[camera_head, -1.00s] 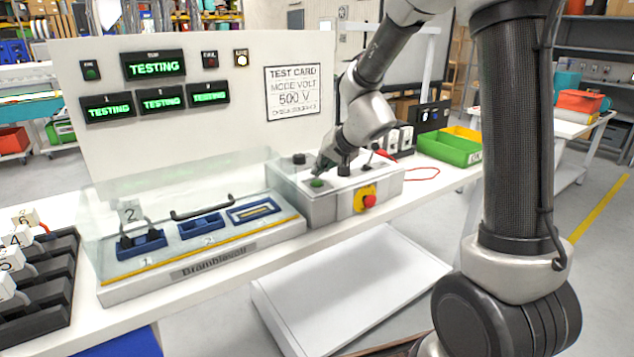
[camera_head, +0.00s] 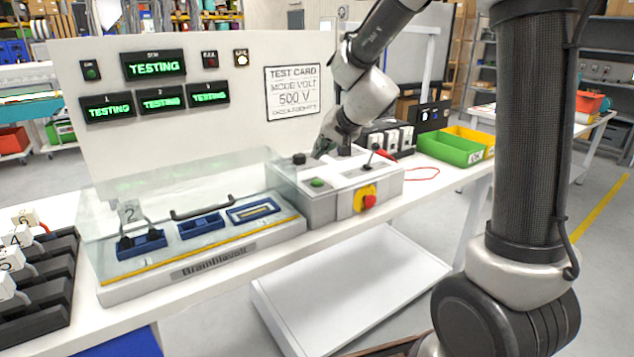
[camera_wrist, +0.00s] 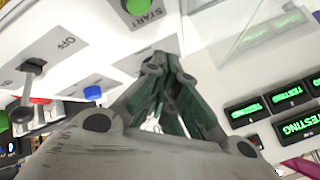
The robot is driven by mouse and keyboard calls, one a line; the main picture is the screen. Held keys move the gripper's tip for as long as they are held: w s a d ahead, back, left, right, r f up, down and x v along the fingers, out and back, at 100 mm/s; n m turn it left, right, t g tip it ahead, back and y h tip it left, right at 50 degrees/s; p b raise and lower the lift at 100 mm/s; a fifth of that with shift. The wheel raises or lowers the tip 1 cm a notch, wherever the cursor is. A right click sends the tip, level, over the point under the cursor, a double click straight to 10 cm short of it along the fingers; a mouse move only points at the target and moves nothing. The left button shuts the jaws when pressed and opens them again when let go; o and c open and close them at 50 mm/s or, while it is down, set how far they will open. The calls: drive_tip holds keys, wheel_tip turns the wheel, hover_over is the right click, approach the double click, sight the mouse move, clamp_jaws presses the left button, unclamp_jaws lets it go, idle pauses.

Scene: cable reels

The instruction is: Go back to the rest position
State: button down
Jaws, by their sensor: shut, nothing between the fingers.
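My gripper (camera_head: 322,148) is shut and empty, held above the control box (camera_head: 322,207) of the bench tester. In the wrist view the closed fingers (camera_wrist: 160,95) point toward the box's top face, and the green START button (camera_wrist: 137,8) lies clear of them. The green button (camera_head: 317,183) also shows uncovered in the head view. A red emergency stop (camera_head: 369,201) on a yellow plate is on the box's front. Left of the box, the clear cover (camera_head: 185,185) is down over blue fixtures, one holding a piece tagged 2 (camera_head: 130,212).
The panel's displays (camera_head: 154,65) read TESTING in green. Green (camera_head: 448,147) and yellow bins stand to the right, past a red lead (camera_head: 425,178). A black rack (camera_head: 45,290) with numbered tags is at the far left. The lower shelf (camera_head: 350,285) is bare.

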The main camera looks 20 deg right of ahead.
drive_tip(key=s+f+g, duration=0.1)
drive_tip(key=s, duration=0.1)
drive_tip(key=s+f+g, duration=0.1)
drive_tip(key=s, duration=0.1)
drive_tip(key=s+f+n+g, duration=0.1)
drive_tip(key=s, duration=0.1)
drive_tip(key=shift+a+f+y, duration=0.15)
drive_tip(key=shift+a+y, duration=0.15)
drive_tip(key=s+d+r+n+h, duration=0.1)
drive_tip(key=s+d, duration=0.3)
drive_tip(key=s, duration=0.5)
drive_tip(key=s+d+r+n+h, duration=0.1)
drive_tip(key=s+d+r, duration=0.3)
drive_tip(key=s, duration=0.6)
drive_tip(key=s+d+r+n+g+h, duration=0.1)
drive_tip(key=s+d+r+h, duration=0.1)
drive_tip(key=s+d, duration=0.4)
drive_tip(key=s+r, duration=0.1)
drive_tip(key=s, duration=0.2)
drive_tip(key=shift+s+d+r, duration=0.2)
drive_tip(key=shift+d+r, duration=0.05)
